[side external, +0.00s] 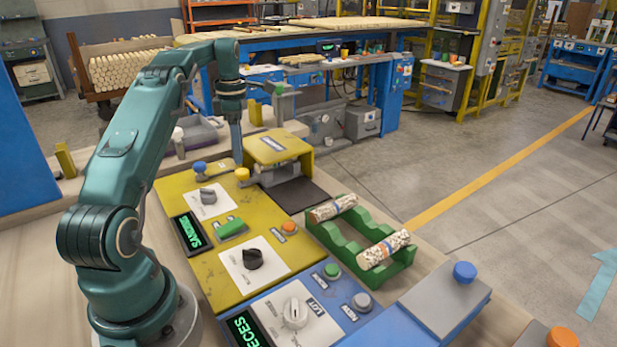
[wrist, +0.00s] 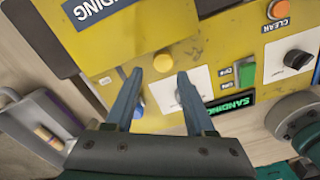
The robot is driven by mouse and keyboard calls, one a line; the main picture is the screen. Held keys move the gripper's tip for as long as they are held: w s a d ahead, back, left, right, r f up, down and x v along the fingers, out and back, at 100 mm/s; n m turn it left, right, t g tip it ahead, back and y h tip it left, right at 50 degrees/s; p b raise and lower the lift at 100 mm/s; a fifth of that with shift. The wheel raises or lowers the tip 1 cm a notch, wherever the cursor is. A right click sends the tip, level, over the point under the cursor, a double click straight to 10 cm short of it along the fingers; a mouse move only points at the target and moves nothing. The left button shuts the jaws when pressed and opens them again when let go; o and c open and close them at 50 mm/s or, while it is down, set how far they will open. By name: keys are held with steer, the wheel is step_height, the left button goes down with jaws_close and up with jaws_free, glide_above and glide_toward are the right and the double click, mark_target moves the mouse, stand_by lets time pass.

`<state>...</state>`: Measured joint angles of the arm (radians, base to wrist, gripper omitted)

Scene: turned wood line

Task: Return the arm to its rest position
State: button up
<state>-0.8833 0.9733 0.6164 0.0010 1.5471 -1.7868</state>
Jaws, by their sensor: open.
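My teal arm reaches up from its base at the left in the side external view and bends over the yellow panel. My gripper (side external: 237,150) points down just above the far left part of the yellow panel (side external: 218,265), beside a yellow button (side external: 242,174). In the wrist view, the two blue-grey fingers of my gripper (wrist: 157,80) stand apart with nothing between them. The yellow button (wrist: 163,63) and a grey knob (wrist: 180,97) lie beyond the fingertips.
A yellow-hooded unit (side external: 278,148) stands right beside the gripper. A green rack (side external: 345,250) holds two speckled rolls (side external: 384,249). A blue panel (side external: 330,300) with knobs and buttons lies in front. The space above the panels is clear.

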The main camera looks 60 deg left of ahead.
steer(key=shift+r, duration=0.2)
steer(key=shift+w+d+r, duration=0.15)
steer(key=shift+d+r, duration=0.1)
steer(key=d+r+m+t+y, duration=0.1)
steer(key=d+r+m, duration=0.4)
steer(key=d+m, duration=0.25)
steer(key=d+r+m+t, duration=0.1)
steer(key=d+r+m, duration=0.45)
steer(key=d, duration=0.35)
steer(key=s+d+f+m+t, duration=0.1)
steer(key=s+d+f+m, duration=0.1)
steer(key=s+d+m, duration=0.4)
steer(key=s+d+f+m+t+h, duration=0.1)
steer(key=s+d+f+m+t, duration=0.1)
steer(key=s+d+m, duration=0.4)
steer(key=d+m, duration=0.3)
steer(key=m, duration=0.2)
steer(key=shift+s+f+m+t, duration=0.3)
steer(key=shift+s, duration=0.05)
